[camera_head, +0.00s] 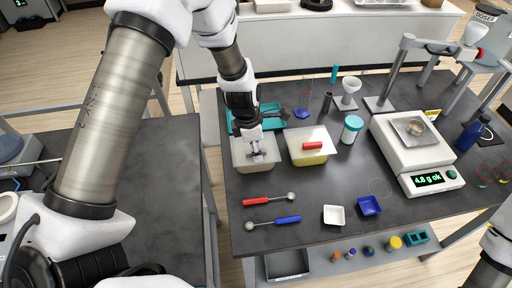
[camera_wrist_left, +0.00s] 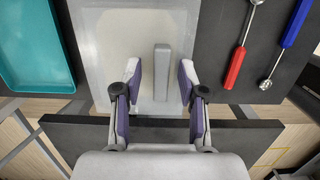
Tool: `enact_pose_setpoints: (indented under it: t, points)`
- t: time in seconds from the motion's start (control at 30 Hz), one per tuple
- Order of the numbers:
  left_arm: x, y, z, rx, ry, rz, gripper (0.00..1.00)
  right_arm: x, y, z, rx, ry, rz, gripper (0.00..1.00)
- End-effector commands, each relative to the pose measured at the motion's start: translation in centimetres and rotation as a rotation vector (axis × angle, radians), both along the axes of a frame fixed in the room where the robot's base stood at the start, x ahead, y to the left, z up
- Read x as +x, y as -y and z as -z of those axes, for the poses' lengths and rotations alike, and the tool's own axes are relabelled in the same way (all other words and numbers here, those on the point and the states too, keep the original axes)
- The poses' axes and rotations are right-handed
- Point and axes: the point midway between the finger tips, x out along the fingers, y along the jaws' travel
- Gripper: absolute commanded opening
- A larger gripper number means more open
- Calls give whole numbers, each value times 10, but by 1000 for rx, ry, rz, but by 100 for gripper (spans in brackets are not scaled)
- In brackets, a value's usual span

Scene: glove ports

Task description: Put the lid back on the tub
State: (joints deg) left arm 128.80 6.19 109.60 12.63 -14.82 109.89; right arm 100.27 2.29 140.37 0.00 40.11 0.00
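A pale tub (camera_head: 240,158) stands on the dark table under my left gripper (camera_head: 256,151). In the left wrist view a pale, translucent lid (camera_wrist_left: 128,35) with a grey bar handle (camera_wrist_left: 161,75) lies over it. I cannot tell how the lid sits on the rim. My left gripper is open, with one finger on each side of the bar and gaps between. A second tub (camera_head: 310,160) with yellowish contents stands to the right, with a white lid and red handle (camera_head: 312,145) on top. My right gripper is not in view.
A teal tray (camera_head: 268,123) lies behind the tubs. A red-handled spoon (camera_head: 268,199) and a blue-handled spoon (camera_head: 272,223) lie in front. A teal-capped jar (camera_head: 352,128) and a scale (camera_head: 410,150) stand to the right. The front left table is clear.

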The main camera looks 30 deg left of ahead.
Motion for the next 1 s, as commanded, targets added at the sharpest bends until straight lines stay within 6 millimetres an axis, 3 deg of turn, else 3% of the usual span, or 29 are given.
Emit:
enact_pose_setpoints:
  t: [0.13,0.27,0.5,0.7,1.0]
  points:
    - [0,0,-4,0,1,0,41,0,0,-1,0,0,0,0]
    - [0,-1,-23,-1,5,0,41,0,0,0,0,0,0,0]
    - [-5,-9,-84,0,8,0,41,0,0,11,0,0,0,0]
    - [-10,-13,-121,-1,3,-1,41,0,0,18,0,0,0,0]
    - [-11,-14,-129,0,0,0,41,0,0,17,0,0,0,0]
